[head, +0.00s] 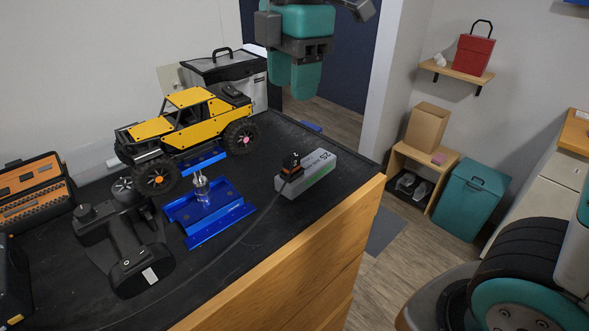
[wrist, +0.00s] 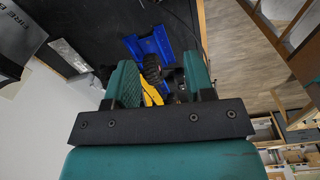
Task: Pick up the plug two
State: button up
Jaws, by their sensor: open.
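A small black-and-orange connector (head: 290,168) sits on a grey battery box (head: 308,178) near the table's right edge; it looks like the plug, but I cannot read any label saying two. A dark cable seems to run from it across the table. My gripper (head: 294,80) hangs open and empty, high above the table and well above the connector. In the wrist view my gripper (wrist: 162,75) has its teal fingers apart, with the yellow crawler (wrist: 152,92) showing far below between them. I cannot make out the connector in the wrist view.
The yellow crawler (head: 180,126) stands at the back left of the black table, beside a blue stand (head: 208,208). A black transmitter (head: 128,240) lies at front left, an orange-and-black case (head: 38,190) beyond it. A silver-black box (head: 225,66) stands at the back. The front right tabletop is mostly clear.

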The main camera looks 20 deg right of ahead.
jog(key=w+r+n, duration=0.1)
jog(key=w+n, duration=0.1)
jog(key=p, duration=0.1)
send_over(294, 156)
jog(key=shift+n, duration=0.3)
jog(key=f, duration=0.7)
jog(key=a+f, duration=0.1)
jog(key=f, duration=0.3)
jog(key=shift+f, duration=0.3)
jog(key=f+p, duration=0.1)
jog(key=f, duration=0.1)
jog(key=d+f+p, duration=0.1)
jog(key=f, duration=0.1)
jog(key=shift+f, duration=0.7)
grip_shut()
